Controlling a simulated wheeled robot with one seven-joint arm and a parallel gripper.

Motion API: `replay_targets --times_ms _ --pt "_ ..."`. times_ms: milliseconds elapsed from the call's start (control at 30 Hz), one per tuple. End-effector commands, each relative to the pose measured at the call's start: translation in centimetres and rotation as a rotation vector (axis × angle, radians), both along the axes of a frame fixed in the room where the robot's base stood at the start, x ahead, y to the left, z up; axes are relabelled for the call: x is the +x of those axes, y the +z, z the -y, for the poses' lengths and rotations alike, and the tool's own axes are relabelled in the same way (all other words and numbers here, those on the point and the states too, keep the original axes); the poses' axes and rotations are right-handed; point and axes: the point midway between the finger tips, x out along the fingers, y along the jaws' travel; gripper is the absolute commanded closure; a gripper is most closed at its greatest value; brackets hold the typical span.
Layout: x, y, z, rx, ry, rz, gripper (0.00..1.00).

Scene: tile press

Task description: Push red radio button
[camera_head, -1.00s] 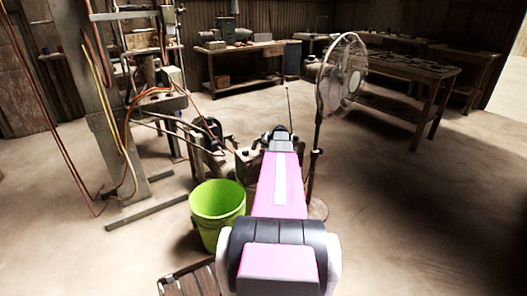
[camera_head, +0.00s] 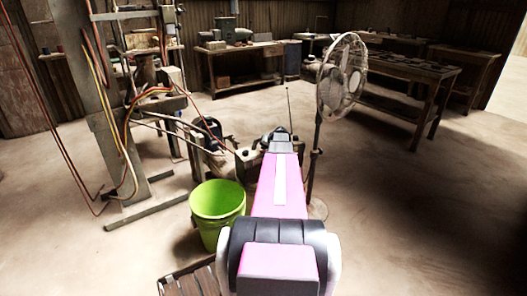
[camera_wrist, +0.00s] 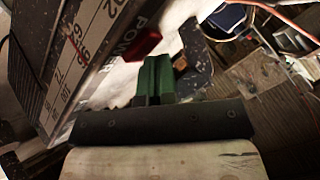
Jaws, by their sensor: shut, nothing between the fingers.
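The radio shows large in the wrist view, with a pale dial panel (camera_wrist: 85,52) of printed numbers and the word POWER. Its red button (camera_wrist: 143,42) sticks out beside that word. My gripper (camera_wrist: 155,78) has green fingertips, shut with nothing between them, just below the button in the picture. I cannot tell whether the tips touch it. In the head view the radio (camera_head: 246,160) stands beyond my pink arm, partly hidden by it, with a thin antenna rising up. The button and my fingertips are hidden there.
A green bucket (camera_head: 217,208) stands left of my arm. A standing fan (camera_head: 342,78) is close on the right. A press frame (camera_head: 112,130) with hanging cables is at the left. Workbenches (camera_head: 395,75) line the back. Open floor lies at the right.

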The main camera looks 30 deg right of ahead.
Motion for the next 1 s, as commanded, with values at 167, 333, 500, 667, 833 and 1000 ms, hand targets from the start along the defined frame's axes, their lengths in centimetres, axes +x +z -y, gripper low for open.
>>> replay_targets --times_ms 167,333,500,667,833,1000 --pt "0.0 -0.1 0.0 0.000 0.001 -0.001 1.00" --pt "0.0 -0.1 0.0 0.000 0.001 -0.001 1.00" --pt "0.0 0.4 0.0 0.000 0.001 -0.001 1.00" --pt "0.0 0.8 0.0 0.000 0.001 -0.001 1.00" --pt "0.0 0.8 0.0 0.000 0.001 -0.001 1.00" --pt "0.0 1.1 0.0 0.000 0.001 -0.001 1.00"
